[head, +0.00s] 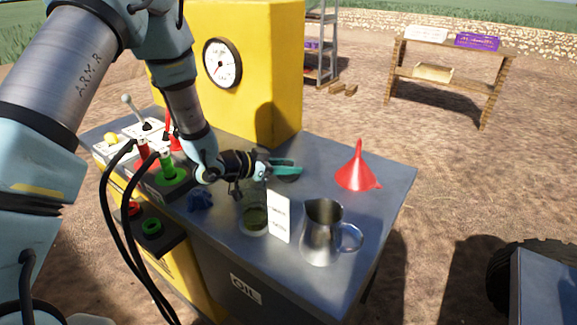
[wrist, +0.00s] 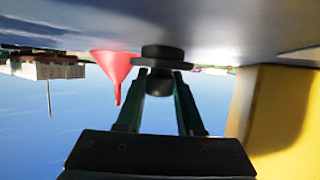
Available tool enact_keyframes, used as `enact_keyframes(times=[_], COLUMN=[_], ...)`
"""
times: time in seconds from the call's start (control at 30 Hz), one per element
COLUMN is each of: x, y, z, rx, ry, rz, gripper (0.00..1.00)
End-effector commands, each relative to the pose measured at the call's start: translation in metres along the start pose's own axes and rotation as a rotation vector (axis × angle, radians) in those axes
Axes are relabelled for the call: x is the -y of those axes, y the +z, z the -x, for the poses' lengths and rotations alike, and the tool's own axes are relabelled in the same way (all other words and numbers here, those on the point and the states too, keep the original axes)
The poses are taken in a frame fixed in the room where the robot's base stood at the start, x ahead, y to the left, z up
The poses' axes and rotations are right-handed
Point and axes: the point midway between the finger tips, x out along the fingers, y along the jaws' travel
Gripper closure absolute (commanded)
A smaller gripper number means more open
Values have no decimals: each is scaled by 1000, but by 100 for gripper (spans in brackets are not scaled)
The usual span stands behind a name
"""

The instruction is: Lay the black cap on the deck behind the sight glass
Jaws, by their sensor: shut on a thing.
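My gripper (head: 287,167) is over the dark metal deck (head: 345,205), its green fingers pointing right in the head view. In the wrist view my gripper (wrist: 160,95) is shut on the black cap (wrist: 162,58), a wide-brimmed disc with a knob. The cap also shows as a dark round edge (head: 288,178) below the fingers in the head view. It is at or just above the deck; I cannot tell whether it touches. The sight glass (head: 254,216), a clear cylinder with dark greenish content, stands nearer the camera, its top partly hidden by my wrist.
A white card (head: 278,218) and a metal jug (head: 322,232) stand right of the glass. A red funnel (head: 357,170) stands farther right. A blue rag (head: 200,200) lies left. A yellow housing (head: 262,75) with a gauge rises behind. Deck between cap and funnel is clear.

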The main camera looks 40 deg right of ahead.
Motion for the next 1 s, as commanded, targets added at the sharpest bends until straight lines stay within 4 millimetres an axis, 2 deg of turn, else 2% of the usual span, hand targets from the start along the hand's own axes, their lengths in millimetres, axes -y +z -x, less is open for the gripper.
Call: enact_keyframes(times=[0.1, 0.13, 0.37, 0.73, 0.87, 1.0], x=[0, 0, 0, 0, 2, 2], y=[4, 3, 3, 0, 1, 2], z=[-2, -1, -1, 3, 23, 53], rx=[0, 0, 1, 1, 1, 0], ry=[0, 0, 0, -1, -4, -5], rz=[0, 0, 1, 1, 1, 1], gripper=[100, 60, 35, 34, 34, 34])
